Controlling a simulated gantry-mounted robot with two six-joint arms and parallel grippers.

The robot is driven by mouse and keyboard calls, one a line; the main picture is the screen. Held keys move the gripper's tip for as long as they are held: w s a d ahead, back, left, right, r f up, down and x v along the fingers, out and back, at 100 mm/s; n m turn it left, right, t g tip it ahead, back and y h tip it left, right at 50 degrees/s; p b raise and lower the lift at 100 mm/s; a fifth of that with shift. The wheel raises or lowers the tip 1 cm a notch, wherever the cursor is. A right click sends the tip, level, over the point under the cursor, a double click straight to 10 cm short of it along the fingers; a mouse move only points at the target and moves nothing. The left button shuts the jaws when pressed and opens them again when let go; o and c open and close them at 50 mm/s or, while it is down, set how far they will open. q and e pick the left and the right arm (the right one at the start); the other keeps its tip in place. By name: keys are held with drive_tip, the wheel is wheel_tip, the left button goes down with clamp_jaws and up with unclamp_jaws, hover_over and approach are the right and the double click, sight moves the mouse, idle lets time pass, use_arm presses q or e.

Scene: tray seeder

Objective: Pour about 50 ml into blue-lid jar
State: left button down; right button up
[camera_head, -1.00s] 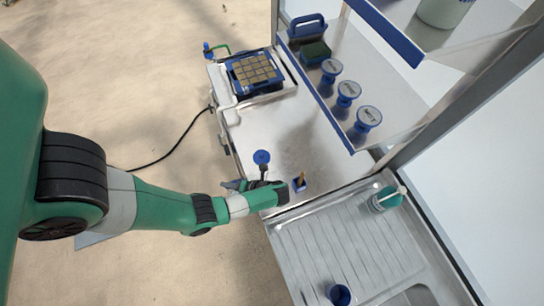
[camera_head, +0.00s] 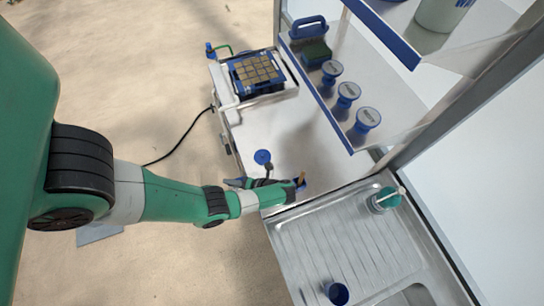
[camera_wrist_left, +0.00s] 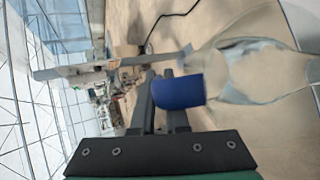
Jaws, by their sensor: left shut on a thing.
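My left gripper (camera_head: 262,182) is low over the steel worktop, near its front edge. In the left wrist view its two dark fingers (camera_wrist_left: 164,98) are shut on a clear vessel with a blue part (camera_wrist_left: 180,93). The clear, waisted body of this vessel extends to the right in that view; I cannot make out its contents. A round blue disc (camera_head: 262,156) shows just beyond the gripper in the head view; what is beneath it is partly hidden. Several blue-bodied jars stand on the shelf, one of them nearest me (camera_head: 367,117), with pale labelled tops. My right gripper is out of view.
A blue-framed seed tray (camera_head: 239,84) stands at the worktop's far end. A small blue holder with an orange-brown item (camera_head: 301,180) is close to the gripper. The sink drainer (camera_head: 318,238) carries a blue cup (camera_head: 338,294) and a teal bottle (camera_head: 380,202). Mid-worktop is clear.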

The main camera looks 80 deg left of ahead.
use_arm(q)
drive_tip(key=shift+w+r+g, duration=0.35)
drive_tip(key=shift+g, duration=0.05)
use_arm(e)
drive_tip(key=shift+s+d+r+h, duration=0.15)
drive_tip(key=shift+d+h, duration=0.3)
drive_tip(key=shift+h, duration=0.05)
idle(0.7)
